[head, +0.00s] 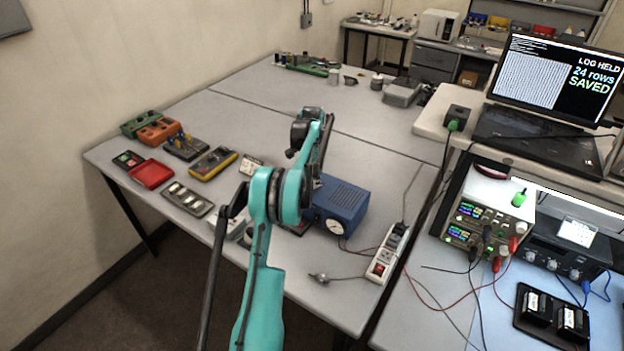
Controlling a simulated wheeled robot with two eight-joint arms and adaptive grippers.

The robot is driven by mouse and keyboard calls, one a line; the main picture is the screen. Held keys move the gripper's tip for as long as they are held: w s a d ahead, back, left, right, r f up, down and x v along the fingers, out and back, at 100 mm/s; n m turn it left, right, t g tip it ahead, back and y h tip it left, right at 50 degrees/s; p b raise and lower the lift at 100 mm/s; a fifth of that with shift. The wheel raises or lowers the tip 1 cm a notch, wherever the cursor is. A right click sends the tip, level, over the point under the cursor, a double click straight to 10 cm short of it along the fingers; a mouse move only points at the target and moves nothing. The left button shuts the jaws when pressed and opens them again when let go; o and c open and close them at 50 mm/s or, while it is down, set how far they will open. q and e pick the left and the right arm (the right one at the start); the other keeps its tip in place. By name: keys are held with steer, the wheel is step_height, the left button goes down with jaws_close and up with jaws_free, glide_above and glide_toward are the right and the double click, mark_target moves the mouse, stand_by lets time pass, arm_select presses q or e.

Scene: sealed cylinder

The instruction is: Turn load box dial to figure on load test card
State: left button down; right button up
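A blue box (344,198) with a slotted top stands on the grey table in the head view. A round white dial (335,227) is on its front face; its pointer and figures are too small to read. A small white card (250,165) stands left of the box; its writing is unreadable, so I cannot tell if it is the load test card. One teal arm of mine rises from the bottom, left of centre, and bends in front of the box's left side. My other gripper is outside the view.
A power strip (385,262) lies right of the box, with cables around it. A yellow meter (212,163), a red tray (151,174) and a parts tray (187,198) lie left. A laptop (553,90) and power supplies (483,220) stand right. The table's back middle is mostly clear.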

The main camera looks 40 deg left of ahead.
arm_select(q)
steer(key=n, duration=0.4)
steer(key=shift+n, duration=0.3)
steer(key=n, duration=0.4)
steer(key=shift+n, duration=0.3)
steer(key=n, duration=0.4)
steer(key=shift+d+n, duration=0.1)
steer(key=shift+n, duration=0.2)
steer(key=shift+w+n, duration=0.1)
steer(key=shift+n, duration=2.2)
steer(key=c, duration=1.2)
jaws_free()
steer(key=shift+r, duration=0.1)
